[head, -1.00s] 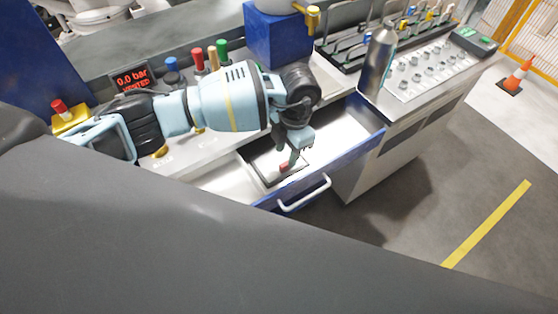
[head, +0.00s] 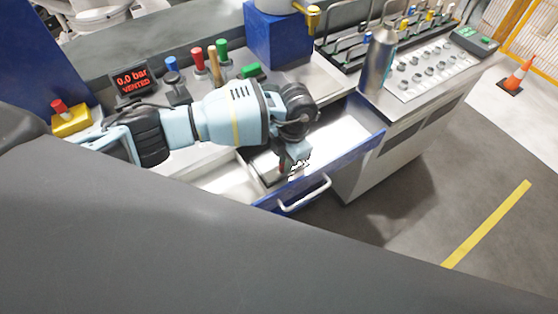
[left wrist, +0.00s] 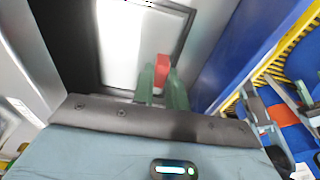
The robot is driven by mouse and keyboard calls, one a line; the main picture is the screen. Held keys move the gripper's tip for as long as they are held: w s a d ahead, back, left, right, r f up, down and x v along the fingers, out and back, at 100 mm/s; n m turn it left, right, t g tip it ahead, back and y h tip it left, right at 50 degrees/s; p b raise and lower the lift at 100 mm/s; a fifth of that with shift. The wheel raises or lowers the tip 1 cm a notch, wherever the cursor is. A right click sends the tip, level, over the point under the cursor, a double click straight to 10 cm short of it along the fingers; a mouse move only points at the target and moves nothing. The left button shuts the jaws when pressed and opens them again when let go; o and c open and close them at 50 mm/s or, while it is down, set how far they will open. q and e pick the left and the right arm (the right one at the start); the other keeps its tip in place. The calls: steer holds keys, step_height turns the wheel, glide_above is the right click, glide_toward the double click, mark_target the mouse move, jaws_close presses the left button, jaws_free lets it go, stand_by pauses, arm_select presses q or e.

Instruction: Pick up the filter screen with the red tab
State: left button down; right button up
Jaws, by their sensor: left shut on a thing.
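The filter screen (left wrist: 140,40) shows in the left wrist view as a pale panel in a dark frame, with a red tab (left wrist: 162,66) at its near edge. It lies in the open drawer, and in the head view my arm and gripper hide most of it. My left gripper (head: 293,172) points down into the drawer. In the left wrist view its greenish fingers (left wrist: 161,82) are shut on the red tab. I cannot tell whether the screen is raised off the drawer floor. My right gripper is not in view.
The blue-fronted drawer (head: 353,158) is open, with a white handle (head: 305,194). A grey bottle (head: 376,60) stands on the bench to the right. Behind my arm are coloured levers (head: 213,62) and a display (head: 131,79) reading 0.0 bar, vented.

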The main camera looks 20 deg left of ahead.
arm_select(q)
steer(key=shift+r, duration=0.1)
step_height(320, 180, up, 18)
stand_by(0.6)
